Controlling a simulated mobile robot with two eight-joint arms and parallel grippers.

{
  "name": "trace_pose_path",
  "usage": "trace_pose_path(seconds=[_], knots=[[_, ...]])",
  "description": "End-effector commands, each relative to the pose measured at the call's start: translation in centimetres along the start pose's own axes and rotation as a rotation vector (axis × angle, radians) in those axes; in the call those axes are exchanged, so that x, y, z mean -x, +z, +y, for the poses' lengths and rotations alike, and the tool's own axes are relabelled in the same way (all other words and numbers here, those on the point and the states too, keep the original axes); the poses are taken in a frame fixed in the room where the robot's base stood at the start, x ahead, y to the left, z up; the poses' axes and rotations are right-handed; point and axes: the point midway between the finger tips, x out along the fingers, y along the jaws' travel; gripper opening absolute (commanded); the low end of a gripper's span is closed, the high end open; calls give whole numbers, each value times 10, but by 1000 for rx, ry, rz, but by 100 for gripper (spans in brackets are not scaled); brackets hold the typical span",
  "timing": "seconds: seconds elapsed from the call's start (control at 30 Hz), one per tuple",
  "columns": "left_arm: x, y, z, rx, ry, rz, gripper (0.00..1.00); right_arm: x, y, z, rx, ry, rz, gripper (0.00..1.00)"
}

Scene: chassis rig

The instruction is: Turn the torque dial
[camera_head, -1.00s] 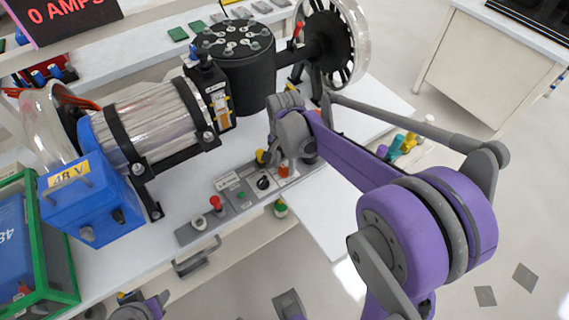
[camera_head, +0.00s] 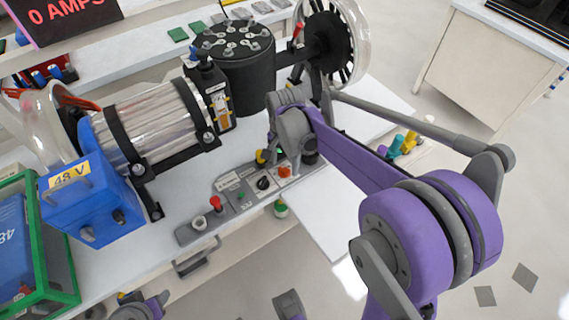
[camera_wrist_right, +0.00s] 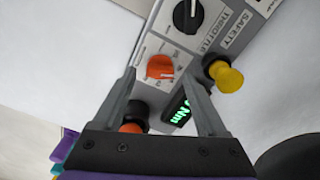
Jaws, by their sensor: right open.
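The control panel (camera_head: 240,193) lies along the front of the bench. The orange dial (camera_wrist_right: 160,67), with a white pointer mark, sits on it below the black throttle knob (camera_wrist_right: 188,15) in the right wrist view. The orange dial also shows in the head view (camera_head: 285,171). My right gripper (camera_wrist_right: 158,75) is open, with its fingertips on either side of the orange dial and nothing held. Contact with the dial cannot be told. A green-lit display reading Nm (camera_wrist_right: 180,112) is partly hidden by a finger. My left gripper is not clearly in view.
A yellow safety knob (camera_wrist_right: 224,77) stands beside the right-hand finger. A dark knob with an orange ring (camera_wrist_right: 132,117) is behind the left-hand finger. A red-topped lever (camera_head: 215,203) and blue 48 V box (camera_head: 95,205) are to the left. A black cylinder (camera_head: 235,75) stands behind the panel.

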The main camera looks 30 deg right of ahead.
Motion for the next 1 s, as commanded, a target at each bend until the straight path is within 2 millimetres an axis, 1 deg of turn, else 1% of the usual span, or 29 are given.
trace_pose_path(seconds=[0.03,0.3,0.4,0.5,0.63,1.0], knots=[[2,-1,0,0,0,1,50,10,0,0,0,0,0,75],[10,-6,0,0,0,4,50,65,0,0,0,0,0,75],[12,-7,0,0,0,4,50,81,0,0,0,0,0,75],[13,-7,0,0,0,5,50,91,0,0,0,0,0,75],[14,-8,0,0,0,5,50,97,0,0,0,0,0,75],[14,-7,0,0,0,5,50,97,0,0,0,0,0,75]])
